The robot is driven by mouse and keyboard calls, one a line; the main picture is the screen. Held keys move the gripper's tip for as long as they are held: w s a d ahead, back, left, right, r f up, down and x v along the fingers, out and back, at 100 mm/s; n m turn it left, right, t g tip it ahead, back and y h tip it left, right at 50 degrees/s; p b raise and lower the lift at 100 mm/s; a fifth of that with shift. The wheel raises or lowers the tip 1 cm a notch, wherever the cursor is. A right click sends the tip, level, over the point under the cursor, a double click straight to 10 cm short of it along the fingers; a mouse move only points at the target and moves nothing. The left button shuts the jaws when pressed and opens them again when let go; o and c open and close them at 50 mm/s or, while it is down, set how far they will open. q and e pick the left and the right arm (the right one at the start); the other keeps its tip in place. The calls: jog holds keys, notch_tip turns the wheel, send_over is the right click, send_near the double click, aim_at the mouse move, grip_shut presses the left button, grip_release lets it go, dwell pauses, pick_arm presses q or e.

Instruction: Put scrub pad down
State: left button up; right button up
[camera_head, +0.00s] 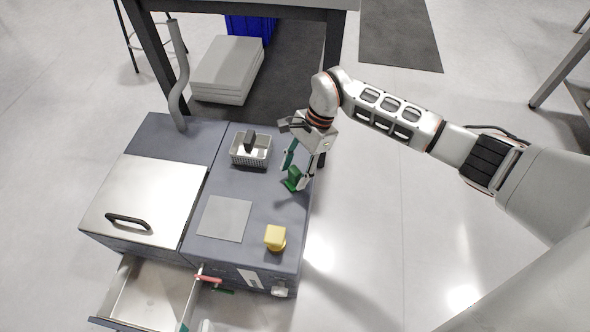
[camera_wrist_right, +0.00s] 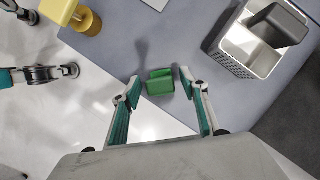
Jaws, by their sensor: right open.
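The green scrub pad (camera_head: 292,180) is near the right edge of the grey counter (camera_head: 266,200). In the right wrist view the green pad (camera_wrist_right: 160,83) lies between my right gripper's fingertips (camera_wrist_right: 160,86), with a gap visible on each side. My right gripper (camera_head: 296,170) is open around it. I cannot tell whether the pad's underside fully rests on the counter. Part of my left gripper (camera_head: 194,326) shows at the bottom edge of the head view, by the open drawer; its jaws are mostly cut off.
A yellow block (camera_head: 275,233) sits on a yellow holder toward the front. A flat grey plate (camera_head: 224,218) lies mid-counter. The drawer (camera_head: 150,292) is open at the front left.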

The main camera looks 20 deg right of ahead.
jog(key=shift+r, duration=0.2)
pick_arm(q)
jog(key=a+p, duration=0.1)
jog(key=a+m+p, duration=0.2)
jog(key=shift+f+g+y, duration=0.3)
jog(key=shift+y, duration=0.1)
pick_arm(e)
jog(key=v, duration=1.2)
jog(key=shift+w+a, duration=0.1)
